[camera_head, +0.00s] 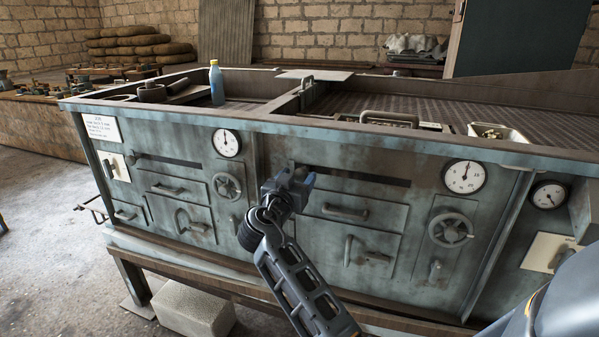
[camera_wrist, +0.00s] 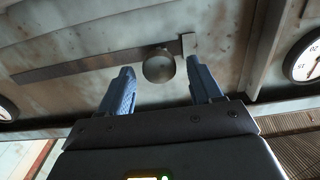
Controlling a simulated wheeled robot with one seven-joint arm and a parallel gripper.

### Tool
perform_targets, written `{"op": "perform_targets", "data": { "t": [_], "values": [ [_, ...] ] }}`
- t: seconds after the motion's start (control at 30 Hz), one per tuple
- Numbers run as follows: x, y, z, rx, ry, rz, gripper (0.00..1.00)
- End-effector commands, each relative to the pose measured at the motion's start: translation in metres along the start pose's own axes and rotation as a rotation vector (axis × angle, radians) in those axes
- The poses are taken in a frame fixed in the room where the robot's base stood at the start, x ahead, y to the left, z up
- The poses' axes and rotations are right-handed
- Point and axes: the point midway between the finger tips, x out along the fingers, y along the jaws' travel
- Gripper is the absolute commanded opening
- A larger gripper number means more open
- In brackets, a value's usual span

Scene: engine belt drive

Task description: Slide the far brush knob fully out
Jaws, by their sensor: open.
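A round metal knob (camera_wrist: 159,66) sits near the right end of a long dark slot (camera_wrist: 85,66) in the wrist view. My gripper (camera_wrist: 158,80) is open, with its two blue fingers on either side of the knob's line and pointing at the panel. No finger is seen touching the knob. In the head view my gripper (camera_head: 298,182) is at the left end of the right panel's slot (camera_head: 360,176) and hides the knob there. Another slot (camera_head: 170,160) with a small knob (camera_head: 135,156) at its left end is on the left panel. Which knob is the far one cannot be told.
Below the slots are drawer handles (camera_head: 346,212), a lever handle (camera_head: 348,250) and handwheels (camera_head: 450,230). Dial gauges (camera_head: 464,176) flank the panels. The bench top carries a blue bottle (camera_head: 217,84) and a metal tray (camera_head: 498,134). A stone block (camera_head: 193,308) lies on the floor.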

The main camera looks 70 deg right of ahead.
Motion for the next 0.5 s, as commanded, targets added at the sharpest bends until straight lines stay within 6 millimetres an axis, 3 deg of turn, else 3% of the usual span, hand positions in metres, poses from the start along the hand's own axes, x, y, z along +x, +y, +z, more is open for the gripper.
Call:
{"op": "perform_targets", "data": {
  "t": [0.2, 0.5],
  "values": [
    [0.021, 0.000, -0.001, -0.001, 0.000, 0.001, 0.64],
    [0.024, 0.000, 0.000, -0.001, 0.000, -0.001, 0.64]
  ]
}}
